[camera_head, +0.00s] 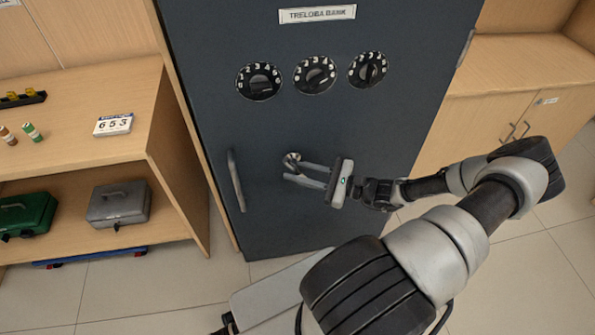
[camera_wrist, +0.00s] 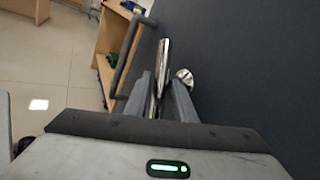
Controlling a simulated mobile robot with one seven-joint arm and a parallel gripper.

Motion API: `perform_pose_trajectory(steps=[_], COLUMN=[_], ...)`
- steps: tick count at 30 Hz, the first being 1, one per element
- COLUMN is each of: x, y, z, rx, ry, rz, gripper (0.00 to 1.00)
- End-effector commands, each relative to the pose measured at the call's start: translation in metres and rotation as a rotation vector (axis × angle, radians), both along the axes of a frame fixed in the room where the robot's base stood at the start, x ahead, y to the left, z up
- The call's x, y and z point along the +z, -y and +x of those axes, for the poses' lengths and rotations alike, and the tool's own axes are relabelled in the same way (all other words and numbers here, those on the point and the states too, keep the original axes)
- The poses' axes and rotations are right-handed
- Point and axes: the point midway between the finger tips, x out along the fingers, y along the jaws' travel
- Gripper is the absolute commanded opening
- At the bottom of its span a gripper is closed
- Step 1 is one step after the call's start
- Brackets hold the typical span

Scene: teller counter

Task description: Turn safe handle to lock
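The dark blue-grey safe (camera_head: 270,215) stands in front of me with its door shut. Its chrome turning handle (camera_head: 292,158) is low on the door, partly hidden by my gripper (camera_head: 293,171). In the wrist view a chrome bar of this handle (camera_wrist: 163,58) rises between my two fingers (camera_wrist: 163,95), and a round chrome end (camera_wrist: 185,76) shows to the right of it. The fingers stand apart, one on each side of the bar; a gap shows between them in the head view. I see no clear grip on the bar.
A dark vertical pull handle (camera_head: 236,180) is on the door left of my gripper. Three numbered dials (camera_head: 315,75) sit above. A wooden shelf (camera_head: 95,155) at left holds a grey cash box (camera_head: 118,207), a green box (camera_head: 27,214) and a 653 card (camera_head: 113,124).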

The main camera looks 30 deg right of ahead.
Motion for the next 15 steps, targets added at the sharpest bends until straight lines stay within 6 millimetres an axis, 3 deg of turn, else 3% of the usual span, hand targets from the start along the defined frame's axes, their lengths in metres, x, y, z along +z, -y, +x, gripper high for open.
perform_pose_trajectory(steps=[4, 8, 15], x=[0.0001, 0.0001, 0.0015], y=[0.0001, 0.0002, 0.0004], z=[0.0, -0.0001, -0.0003], rx=[0.0, 0.0, 0.0], ry=[0.0, 0.0, -0.002], rz=[0.0, 0.0, -0.009], gripper=[0.23, 0.01, 0.0])
